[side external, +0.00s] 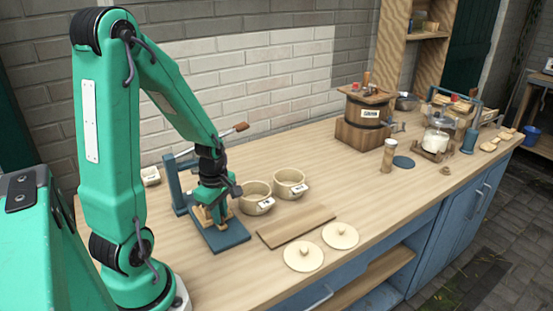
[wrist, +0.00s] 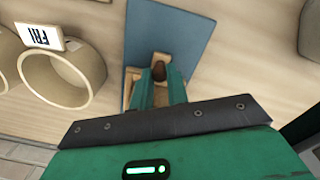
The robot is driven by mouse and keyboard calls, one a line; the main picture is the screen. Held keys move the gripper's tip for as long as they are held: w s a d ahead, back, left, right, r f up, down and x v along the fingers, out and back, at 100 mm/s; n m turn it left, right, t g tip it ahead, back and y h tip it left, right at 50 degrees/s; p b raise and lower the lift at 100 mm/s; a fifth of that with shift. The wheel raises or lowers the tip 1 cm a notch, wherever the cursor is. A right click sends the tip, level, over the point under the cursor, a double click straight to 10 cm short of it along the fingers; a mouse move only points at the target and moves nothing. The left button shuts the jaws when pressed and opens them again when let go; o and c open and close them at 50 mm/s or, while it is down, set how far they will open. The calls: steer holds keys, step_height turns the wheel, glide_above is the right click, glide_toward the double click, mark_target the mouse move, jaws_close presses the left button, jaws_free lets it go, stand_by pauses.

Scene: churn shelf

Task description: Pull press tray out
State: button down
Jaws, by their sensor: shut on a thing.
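The press (side external: 174,188) is a blue frame with a lever and wooden handle, standing at the left of the bench on a blue base plate (side external: 228,238). The plate also shows in the wrist view (wrist: 190,45). The light wooden press tray (side external: 203,217) sits low at the press, mostly hidden under my gripper (side external: 212,208). In the wrist view my gripper (wrist: 161,85) points down over the plate, its green fingers closed around a brown knob (wrist: 159,70) on the pale wooden piece. The fingers cover much of the tray.
Two cream crocks (side external: 257,198) (side external: 290,184) with labels stand close right of the press; one reads FRI. A wooden board (side external: 297,226) and two round lids (side external: 303,256) (side external: 341,235) lie in front. A wooden churn (side external: 364,120) stands farther back. Mid-bench is fairly clear.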

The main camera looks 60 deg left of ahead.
steer(key=shift+w+d, duration=0.1)
steer(key=shift+d, duration=2.25)
steer(key=c, duration=1.4)
jaws_free()
steer(key=shift+o, duration=0.2)
steer(key=shift+r, duration=0.2)
step_height(320, 180, up, 8)
steer(key=shift+s+f, duration=0.2)
steer(key=shift+f, duration=0.05)
steer(key=shift+d, duration=0.1)
